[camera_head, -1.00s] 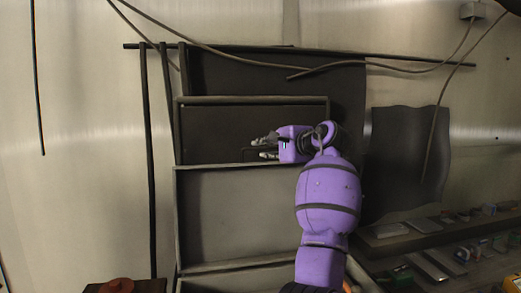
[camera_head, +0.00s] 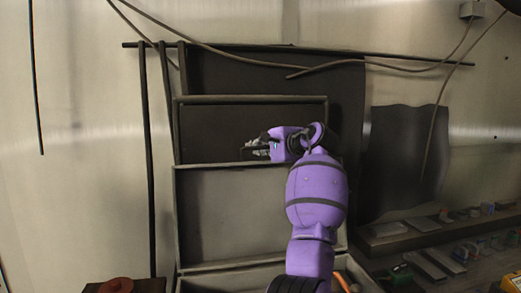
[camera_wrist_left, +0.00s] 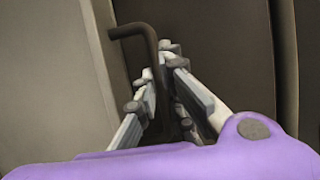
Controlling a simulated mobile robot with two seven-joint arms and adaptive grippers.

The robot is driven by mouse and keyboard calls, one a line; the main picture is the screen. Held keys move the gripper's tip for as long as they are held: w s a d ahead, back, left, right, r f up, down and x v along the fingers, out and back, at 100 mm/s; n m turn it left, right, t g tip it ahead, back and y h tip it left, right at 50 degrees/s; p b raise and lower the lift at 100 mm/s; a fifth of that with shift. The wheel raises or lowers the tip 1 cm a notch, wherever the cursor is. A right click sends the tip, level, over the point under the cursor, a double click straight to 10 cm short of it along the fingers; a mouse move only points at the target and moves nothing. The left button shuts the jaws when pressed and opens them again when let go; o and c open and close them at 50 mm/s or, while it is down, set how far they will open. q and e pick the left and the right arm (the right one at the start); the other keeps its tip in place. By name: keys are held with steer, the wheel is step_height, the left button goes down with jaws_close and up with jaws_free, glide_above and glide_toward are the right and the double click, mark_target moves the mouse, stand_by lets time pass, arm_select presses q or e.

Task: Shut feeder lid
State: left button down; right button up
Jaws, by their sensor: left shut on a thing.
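The feeder lid (camera_head: 232,212) looks to be the grey framed panel standing raised behind the low rim (camera_head: 232,267) at the bottom of the head view. My left gripper (camera_head: 256,151) is at the panel's top edge, in front of the dark framed panel above it. In the left wrist view, the left gripper (camera_wrist_left: 158,85) is shut on a dark bent bar handle (camera_wrist_left: 137,33), whose bent end sticks out past the fingers. The lower part of the handle is partly hidden by the fingers. My right gripper does not show.
A dark framed panel (camera_head: 225,130) stands above the grey one. Cables (camera_head: 395,65) hang across the top. A ledge with several small parts (camera_head: 440,225) is at the right. An orange piece (camera_head: 342,281) shows beside my arm.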

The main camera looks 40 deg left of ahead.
arm_select(q)
steer(key=shift+f, duration=0.1)
steer(key=s+d+n+t+y+b, duration=0.1)
steer(key=s+d+y, duration=0.5)
steer(key=s+d, duration=0.7)
steer(key=d+n, duration=0.1)
steer(key=d, duration=0.2)
steer(key=shift+d+r+n+t, duration=0.2)
steer(key=shift+r+n+t, duration=0.1)
steer(key=shift+n, duration=0.1)
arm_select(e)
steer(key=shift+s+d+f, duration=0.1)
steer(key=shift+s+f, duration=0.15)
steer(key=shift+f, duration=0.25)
arm_select(q)
steer(key=shift+s, duration=0.1)
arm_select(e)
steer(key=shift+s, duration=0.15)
arm_select(q)
steer(key=c, duration=2.1)
jaws_free()
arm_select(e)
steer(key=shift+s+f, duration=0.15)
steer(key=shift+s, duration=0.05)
arm_select(q)
steer(key=v, duration=1.2)
steer(key=shift+f, duration=0.15)
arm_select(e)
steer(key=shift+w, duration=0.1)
